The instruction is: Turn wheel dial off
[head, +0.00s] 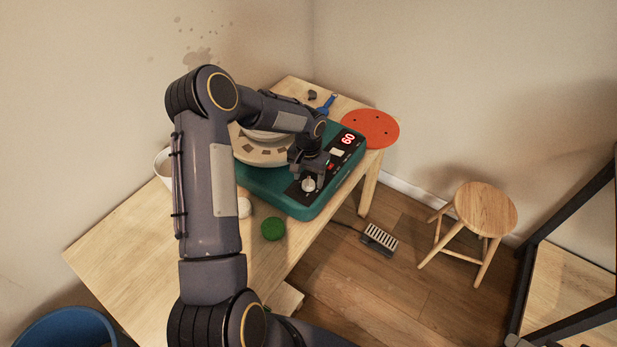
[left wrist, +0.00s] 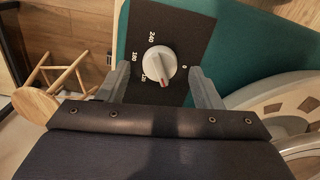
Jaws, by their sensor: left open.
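The wheel dial (head: 308,184) is a pale round knob on the black control panel of the green pottery wheel base (head: 262,186). In the left wrist view the dial (left wrist: 158,63) has a raised grip bar with a red mark at its lower end, pointing between the 120 and 0 labels. The red display (head: 348,139) reads 60. My left gripper (head: 307,172) is just above the dial. In the left wrist view its open fingers (left wrist: 160,70) stand on either side of the dial, apart from it. My right gripper is not in view.
The wooden table (head: 130,240) holds the wheel, a red-orange disc (head: 370,128), a green round thing (head: 273,229) and a blue tool (head: 327,104). A foot pedal (head: 379,239) and a stool (head: 485,209) stand on the floor at right. The table's left front is clear.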

